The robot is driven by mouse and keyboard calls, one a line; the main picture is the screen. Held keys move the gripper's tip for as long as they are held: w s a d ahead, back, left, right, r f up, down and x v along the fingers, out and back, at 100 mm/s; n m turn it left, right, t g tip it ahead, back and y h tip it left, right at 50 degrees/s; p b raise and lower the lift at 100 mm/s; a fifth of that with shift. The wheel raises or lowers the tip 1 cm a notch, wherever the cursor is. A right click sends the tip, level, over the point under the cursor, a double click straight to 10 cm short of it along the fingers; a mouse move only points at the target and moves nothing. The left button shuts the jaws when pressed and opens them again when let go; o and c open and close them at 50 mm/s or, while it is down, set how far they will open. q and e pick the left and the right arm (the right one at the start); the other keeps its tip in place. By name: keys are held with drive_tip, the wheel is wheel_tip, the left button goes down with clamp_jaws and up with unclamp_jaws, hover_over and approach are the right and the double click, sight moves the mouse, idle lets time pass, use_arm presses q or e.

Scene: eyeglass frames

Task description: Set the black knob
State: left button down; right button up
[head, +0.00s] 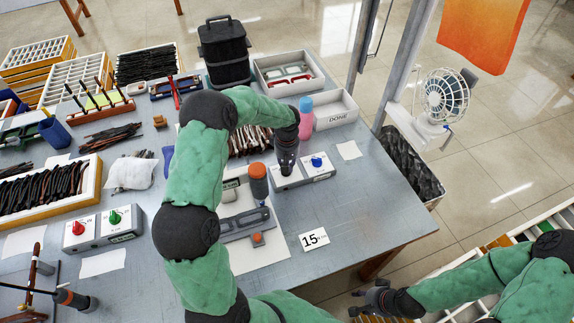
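A pale control box (318,172) stands at the right of the table. It carries a blue knob (317,161) on its right part. My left gripper (287,164) points down over the left part of this box. A dark shape under its fingertips, at the black knob's apparent place, merges with the fingers, so I cannot tell whether they touch or grip it.
A grey device with an orange cap (258,170) stands left of the box. Behind are a pink-and-blue bottle (306,121) and a DONE tray (333,112). Boxes with a red knob (78,228) and green knob (115,217) stand left. The table is bare around the card.

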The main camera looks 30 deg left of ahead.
use_arm(q)
drive_tip(key=n+b, duration=0.1)
drive_tip(key=n, duration=0.3)
drive_tip(key=shift+a+f+n+b, duration=0.1)
drive_tip(key=shift+a+n+b, duration=0.05)
drive_tip(key=shift+n+b, duration=0.7)
drive_tip(key=shift+n, duration=1.65)
drive_tip(key=shift+s, duration=0.1)
drive_tip(key=c, duration=1.1)
unclamp_jaws()
drive_tip(key=shift+r, duration=0.2)
wheel_tip(320, 180, up, 12)
drive_tip(key=shift+f, duration=0.1)
